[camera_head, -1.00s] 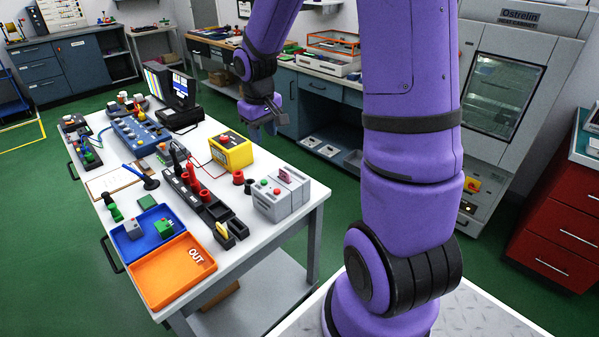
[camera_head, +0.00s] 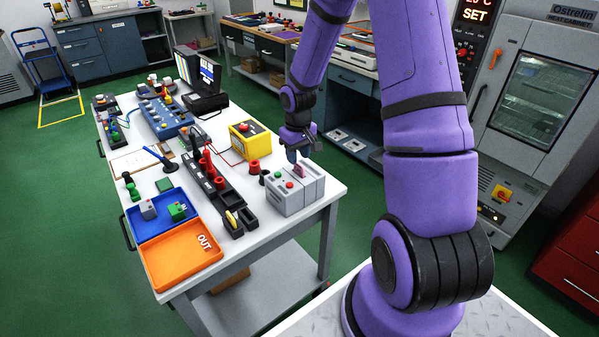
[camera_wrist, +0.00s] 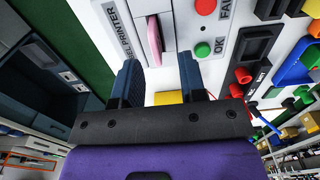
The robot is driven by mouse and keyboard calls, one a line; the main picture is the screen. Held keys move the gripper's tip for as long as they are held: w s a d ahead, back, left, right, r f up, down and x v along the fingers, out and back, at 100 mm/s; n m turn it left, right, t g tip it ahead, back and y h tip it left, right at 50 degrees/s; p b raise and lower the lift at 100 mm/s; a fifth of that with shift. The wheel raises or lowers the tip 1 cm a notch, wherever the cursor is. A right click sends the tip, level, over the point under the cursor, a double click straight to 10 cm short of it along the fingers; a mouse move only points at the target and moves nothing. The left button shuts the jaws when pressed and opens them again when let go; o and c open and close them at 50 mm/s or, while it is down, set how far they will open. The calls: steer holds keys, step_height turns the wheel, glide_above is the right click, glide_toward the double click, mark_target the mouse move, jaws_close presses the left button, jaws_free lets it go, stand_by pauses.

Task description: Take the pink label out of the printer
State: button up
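The label printer (camera_head: 290,196) is a grey box with a red and a green button, at the near right corner of the white table. The pink label (camera_head: 299,170) stands up from its top; in the wrist view the label (camera_wrist: 154,42) shows as a thin pink strip in the printer's slot, beside the buttons. My gripper (camera_head: 303,154) is just above the printer, close to the label. In the wrist view my gripper (camera_wrist: 158,62) is open, its two dark fingers apart and empty. The label lies ahead of the gap between them, and no finger visibly touches it.
A blue tray (camera_head: 139,227) and an orange OUT tray (camera_head: 160,279) lie at the table's near left. A black socket strip (camera_head: 234,212) is left of the printer. A yellow box (camera_head: 240,143) stands behind it. Red and black spools sit close by.

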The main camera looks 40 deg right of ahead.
mark_target(299, 165)
steer(key=shift+w+d+f, duration=0.1)
steer(key=shift+d+f, duration=0.05)
steer(key=shift+f, duration=1.1)
steer(key=shift+w+d+f, duration=0.1)
steer(key=shift+f, duration=1.1)
jaws_close()
